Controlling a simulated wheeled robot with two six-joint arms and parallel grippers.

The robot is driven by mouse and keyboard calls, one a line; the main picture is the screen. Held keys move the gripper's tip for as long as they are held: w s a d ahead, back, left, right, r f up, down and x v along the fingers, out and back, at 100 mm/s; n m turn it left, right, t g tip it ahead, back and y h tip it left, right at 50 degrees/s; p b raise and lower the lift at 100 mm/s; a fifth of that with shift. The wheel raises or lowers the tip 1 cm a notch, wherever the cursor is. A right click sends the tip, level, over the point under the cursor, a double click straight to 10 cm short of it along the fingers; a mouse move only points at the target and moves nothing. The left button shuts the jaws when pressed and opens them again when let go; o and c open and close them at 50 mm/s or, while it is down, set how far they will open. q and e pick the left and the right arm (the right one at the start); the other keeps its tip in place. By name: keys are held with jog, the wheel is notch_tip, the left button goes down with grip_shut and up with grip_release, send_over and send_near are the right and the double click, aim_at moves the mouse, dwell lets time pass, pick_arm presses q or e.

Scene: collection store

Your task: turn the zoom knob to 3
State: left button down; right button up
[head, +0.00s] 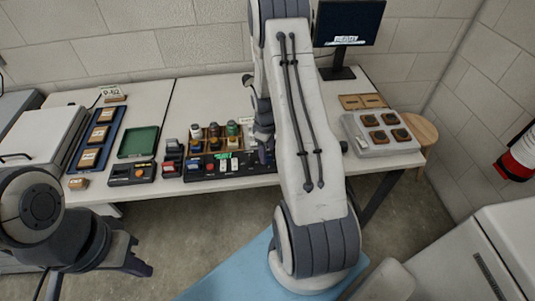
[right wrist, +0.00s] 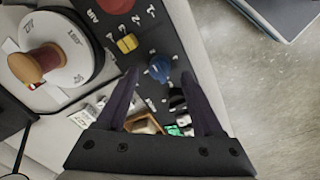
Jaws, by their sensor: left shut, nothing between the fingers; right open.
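A black control panel (head: 230,171) lies along the front of the table, with small knobs and switches. In the right wrist view it carries a red knob (right wrist: 117,4), a yellow knob (right wrist: 127,43) with numbers beside it, and a blue knob (right wrist: 160,67). I cannot read which one is labelled zoom. My right gripper (right wrist: 160,75) is open, its fingertips on either side of the blue knob in the picture; contact cannot be told. In the head view the right gripper (head: 264,145) is partly hidden by my arm at the panel's right. My left gripper (head: 138,257) is shut and empty, low at left.
A white dial (right wrist: 62,55) with a wooden knob is left of the panel in the right wrist view. Bottles in a wooden rack (head: 218,143) stand behind the panel. A green tray (head: 138,142), a monitor (head: 348,22) and a grey tray (head: 380,146) are on the tables.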

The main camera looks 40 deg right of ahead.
aim_at(268, 158)
jog(key=shift+d+f, duration=0.1)
jog(key=shift+f, duration=1.15)
grip_shut()
jog(key=shift+m, duration=0.3)
